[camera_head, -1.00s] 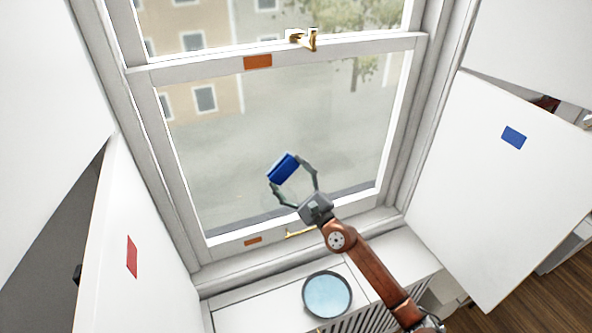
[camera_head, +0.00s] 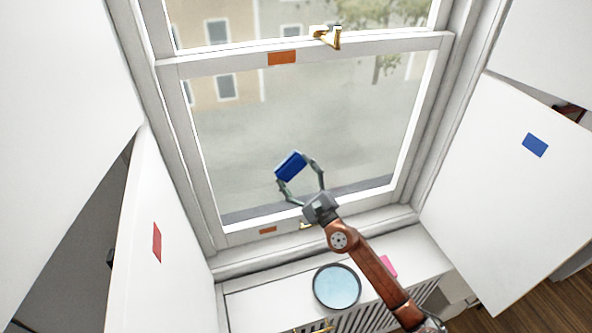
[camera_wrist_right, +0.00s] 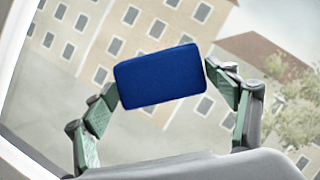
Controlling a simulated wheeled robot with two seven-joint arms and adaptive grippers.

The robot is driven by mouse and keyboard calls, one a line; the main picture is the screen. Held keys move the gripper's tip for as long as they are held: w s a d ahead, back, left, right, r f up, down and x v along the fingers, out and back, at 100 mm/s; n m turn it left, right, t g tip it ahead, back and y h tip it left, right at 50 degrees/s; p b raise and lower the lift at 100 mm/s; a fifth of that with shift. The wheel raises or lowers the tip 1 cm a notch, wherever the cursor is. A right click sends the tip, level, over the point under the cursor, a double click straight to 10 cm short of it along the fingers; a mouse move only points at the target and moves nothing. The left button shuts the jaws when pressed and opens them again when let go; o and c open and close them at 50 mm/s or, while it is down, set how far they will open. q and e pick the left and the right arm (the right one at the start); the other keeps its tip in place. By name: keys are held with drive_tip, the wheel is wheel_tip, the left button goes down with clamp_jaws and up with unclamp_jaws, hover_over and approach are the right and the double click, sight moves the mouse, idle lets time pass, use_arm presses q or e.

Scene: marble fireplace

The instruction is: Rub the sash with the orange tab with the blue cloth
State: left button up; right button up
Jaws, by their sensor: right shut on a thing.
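The lower window sash (camera_head: 205,168) is white-framed, with an orange tab (camera_head: 282,58) on its top rail and another on its bottom rail. Its pane looks hazy. My right gripper (camera_head: 296,168) is shut on the blue cloth (camera_head: 290,166), a folded pad, in front of the pane's lower middle. The right wrist view shows the blue cloth (camera_wrist_right: 160,77) between both fingers, with the pane behind it. I cannot tell whether the cloth touches the glass. My left gripper is not in view.
White shutter panels flank the window, with a red tab (camera_head: 157,242) at left and a blue tab (camera_head: 535,145) at right. A round dish (camera_head: 337,287) with a pale blue inside and a pink item (camera_head: 388,266) are on the sill. A brass latch (camera_head: 328,37) tops the sash.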

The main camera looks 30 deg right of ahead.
drive_tip(key=s, duration=0.3)
drive_tip(key=shift+s+a+r+p, duration=0.15)
drive_tip(key=shift+s+a+p, duration=0.1)
drive_tip(key=shift+a+p, duration=0.15)
drive_tip(key=shift+s+a, duration=0.25)
drive_tip(key=shift+s, duration=0.7)
drive_tip(key=shift+s, duration=0.1)
drive_tip(key=s, duration=0.2)
drive_tip(key=shift+s+a, duration=0.35)
